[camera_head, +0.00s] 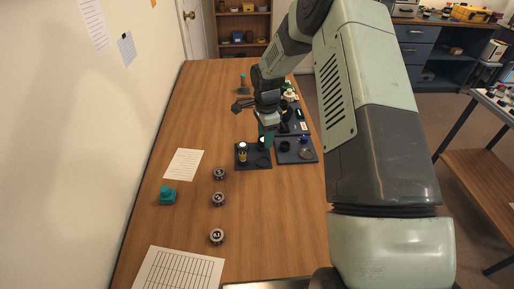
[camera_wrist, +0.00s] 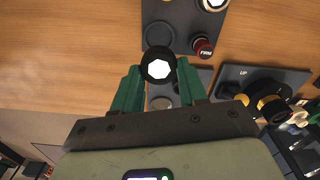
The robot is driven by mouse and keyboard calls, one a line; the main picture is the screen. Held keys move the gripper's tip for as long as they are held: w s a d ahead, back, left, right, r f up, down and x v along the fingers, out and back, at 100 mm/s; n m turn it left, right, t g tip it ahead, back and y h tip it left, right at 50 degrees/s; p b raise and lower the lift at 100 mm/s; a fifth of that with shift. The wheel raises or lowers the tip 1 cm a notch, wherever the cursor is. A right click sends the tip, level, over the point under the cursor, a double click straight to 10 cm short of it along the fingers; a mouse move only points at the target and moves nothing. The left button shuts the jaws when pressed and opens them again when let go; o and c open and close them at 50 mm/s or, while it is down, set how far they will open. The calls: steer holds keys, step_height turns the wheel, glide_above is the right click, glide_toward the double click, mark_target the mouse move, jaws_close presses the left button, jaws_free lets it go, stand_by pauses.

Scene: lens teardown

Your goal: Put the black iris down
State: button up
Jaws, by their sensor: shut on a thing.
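The black iris (camera_wrist: 145,61) is a dark ring around a pale, many-sided opening. It sits between the green fingertips of my gripper (camera_wrist: 158,78) in the wrist view, and the jaws are shut on it. Beyond it in that view is a dark tray (camera_wrist: 180,15) with an empty-looking round outline (camera_wrist: 159,34), which the iris partly overlaps. I cannot tell the height of the iris above the surface. In the head view my gripper (camera_head: 266,138) is low over the dark mats, and the iris is hard to make out there.
A red-banded part (camera_wrist: 203,46) and a white-faced ring (camera_wrist: 213,4) stand on that dark tray. In the head view, a left mat (camera_head: 245,164) and a right mat (camera_head: 293,159) hold small parts. Several dark round parts (camera_head: 218,199) and a teal block (camera_head: 167,195) stand nearer on the wooden table.

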steer(key=shift+r, duration=0.6)
steer(key=shift+a, duration=0.45)
steer(key=w+a, duration=0.1)
steer(key=a, duration=1.2)
glide_toward(176, 174)
steer(key=shift+a+f, duration=0.15)
steer(key=shift+f, duration=2.85)
steer(key=shift+f, duration=0.1)
steer(key=o, duration=1.1)
steer(key=shift+c, duration=0.2)
